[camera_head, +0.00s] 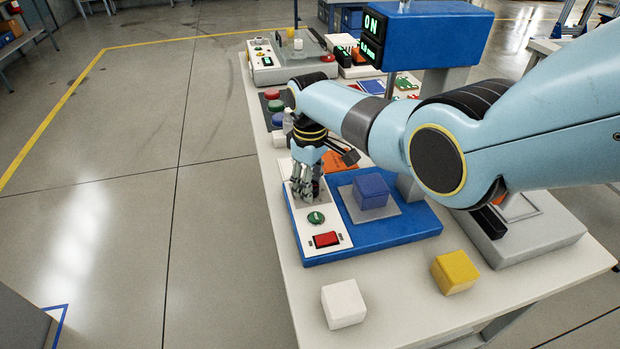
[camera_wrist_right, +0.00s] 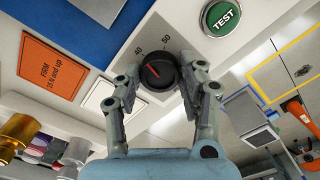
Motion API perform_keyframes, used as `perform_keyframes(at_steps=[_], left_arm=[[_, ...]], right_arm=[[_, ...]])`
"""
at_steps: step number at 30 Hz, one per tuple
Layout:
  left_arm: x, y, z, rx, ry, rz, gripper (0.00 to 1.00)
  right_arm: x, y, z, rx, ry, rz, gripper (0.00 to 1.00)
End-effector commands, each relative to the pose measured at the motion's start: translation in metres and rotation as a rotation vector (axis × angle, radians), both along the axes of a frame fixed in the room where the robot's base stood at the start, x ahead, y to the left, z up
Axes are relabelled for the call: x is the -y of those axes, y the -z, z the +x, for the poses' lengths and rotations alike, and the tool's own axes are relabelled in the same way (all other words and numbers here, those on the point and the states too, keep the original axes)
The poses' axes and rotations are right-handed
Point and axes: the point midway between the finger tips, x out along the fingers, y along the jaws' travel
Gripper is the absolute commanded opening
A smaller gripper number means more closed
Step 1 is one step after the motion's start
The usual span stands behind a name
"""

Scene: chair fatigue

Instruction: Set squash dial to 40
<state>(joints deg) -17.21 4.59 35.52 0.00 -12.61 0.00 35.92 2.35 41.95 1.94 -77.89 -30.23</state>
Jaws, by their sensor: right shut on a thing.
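The squash dial (camera_wrist_right: 158,70) is a round black knob with a red pointer line, on a pale panel. The numbers 40 (camera_wrist_right: 138,50) and 50 (camera_wrist_right: 168,41) are printed beside it in the right wrist view. I cannot read exactly which number the pointer meets. My right gripper (camera_wrist_right: 160,88) has a finger on either side of the dial and is shut on it. In the head view my right gripper (camera_head: 305,188) reaches down to the panel and hides the dial. My left gripper is not in view.
A green TEST button (camera_wrist_right: 222,17) sits close to the dial; a red switch (camera_head: 326,239) is nearer. A blue block (camera_head: 371,190) rests on a grey plate of the blue machine (camera_head: 400,229). White (camera_head: 343,303) and yellow (camera_head: 454,271) blocks lie on the table. An overhead display (camera_head: 374,25) reads ON.

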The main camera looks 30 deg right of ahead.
Motion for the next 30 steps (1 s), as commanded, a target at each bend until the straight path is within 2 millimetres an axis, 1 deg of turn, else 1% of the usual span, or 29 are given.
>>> perform_keyframes(at_steps=[6,12,29,30], left_arm=[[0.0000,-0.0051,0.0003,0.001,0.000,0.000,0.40],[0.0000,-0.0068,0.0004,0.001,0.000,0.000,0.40],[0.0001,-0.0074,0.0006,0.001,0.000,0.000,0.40],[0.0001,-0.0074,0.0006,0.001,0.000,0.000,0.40]], right_arm=[[-0.0001,-0.0016,0.0012,0.003,-0.129,0.001,0.07],[-0.0001,-0.0011,0.0011,0.002,-0.200,0.000,0.07],[-0.0002,-0.0009,0.0014,0.004,-0.233,0.000,0.07],[-0.0002,-0.0009,0.0014,0.004,-0.233,0.000,0.41]])
